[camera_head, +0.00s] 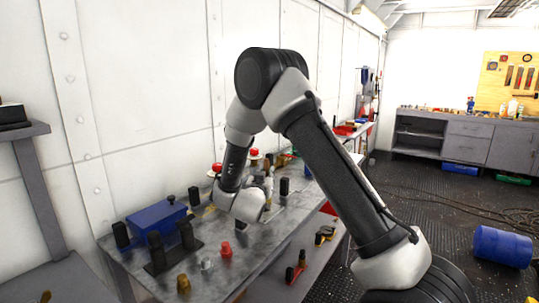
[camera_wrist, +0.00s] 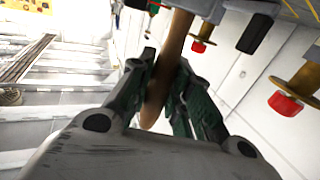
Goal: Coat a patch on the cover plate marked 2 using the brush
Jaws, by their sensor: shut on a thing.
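My gripper (camera_wrist: 167,62) is shut on a brown wooden handle (camera_wrist: 178,34), which I take to be the brush's. The handle runs between the two dark fingers and out past the top edge of the wrist view, so the bristles are not seen there. In the head view my gripper (camera_head: 268,184) is over the far half of the metal bench (camera_head: 222,262), partly hidden by my own wrist. I cannot make out any plate with the mark 2 in either view.
A blue box (camera_head: 157,217) and dark upright blocks (camera_head: 187,235) stand on the bench's near left part. A red knob (camera_head: 226,249) and a brass piece (camera_head: 183,284) are near its front. Red-topped fittings (camera_head: 254,152) stand behind my wrist. A blue drum (camera_head: 502,246) lies on the floor.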

